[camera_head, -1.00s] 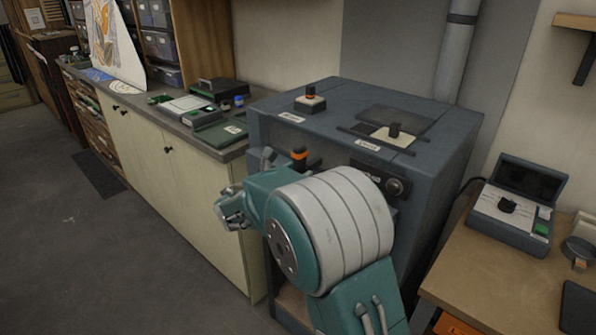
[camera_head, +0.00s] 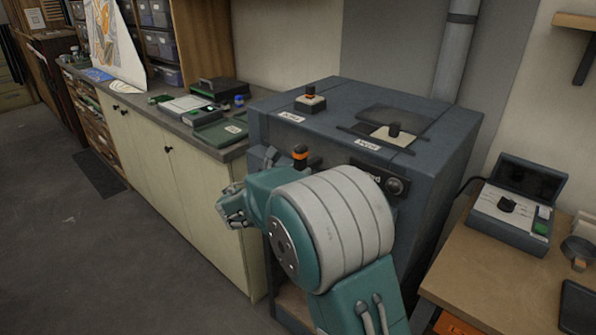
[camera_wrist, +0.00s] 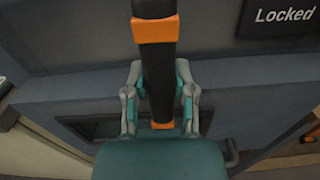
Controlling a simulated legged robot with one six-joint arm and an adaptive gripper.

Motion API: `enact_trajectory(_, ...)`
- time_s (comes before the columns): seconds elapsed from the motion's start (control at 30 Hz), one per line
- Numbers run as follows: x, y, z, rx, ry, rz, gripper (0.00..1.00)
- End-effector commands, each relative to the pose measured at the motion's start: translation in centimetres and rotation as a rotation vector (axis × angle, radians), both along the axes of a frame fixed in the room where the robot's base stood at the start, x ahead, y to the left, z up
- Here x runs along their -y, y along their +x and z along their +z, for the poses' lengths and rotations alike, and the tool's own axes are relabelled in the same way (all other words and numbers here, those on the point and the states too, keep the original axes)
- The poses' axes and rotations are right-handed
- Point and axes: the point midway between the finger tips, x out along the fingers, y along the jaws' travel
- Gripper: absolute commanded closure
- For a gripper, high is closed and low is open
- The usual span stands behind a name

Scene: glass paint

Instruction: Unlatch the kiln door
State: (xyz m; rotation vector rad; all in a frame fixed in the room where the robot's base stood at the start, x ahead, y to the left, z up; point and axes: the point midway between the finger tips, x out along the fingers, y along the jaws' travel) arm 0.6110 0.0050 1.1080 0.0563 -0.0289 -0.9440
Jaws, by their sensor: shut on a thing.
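The kiln (camera_head: 440,150) is a dark blue-grey box right of the counter. A black latch handle with orange bands (camera_head: 300,153) stands upright at its front; it also shows large in the wrist view (camera_wrist: 155,28). My gripper (camera_wrist: 160,78) is shut on the handle, with a finger on each side of it. In the head view my gripper and arm hide the handle's lower part and much of the kiln front. A dark sign (camera_wrist: 283,17) on the kiln reads "Locked" in the wrist view.
A cream counter (camera_head: 150,150) with boxes and trays runs to the left. A wooden table (camera_head: 470,270) with a grey control box (camera_head: 510,225) stands at the right. A pipe (camera_head: 455,55) rises behind the kiln.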

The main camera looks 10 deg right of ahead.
Motion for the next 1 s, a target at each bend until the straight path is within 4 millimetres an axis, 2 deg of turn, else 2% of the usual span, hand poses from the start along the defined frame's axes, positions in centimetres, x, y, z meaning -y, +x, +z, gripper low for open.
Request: enact_trajectory(1.0,0.22,-0.31,-0.16,0.728,0.528,0.007,1.0)
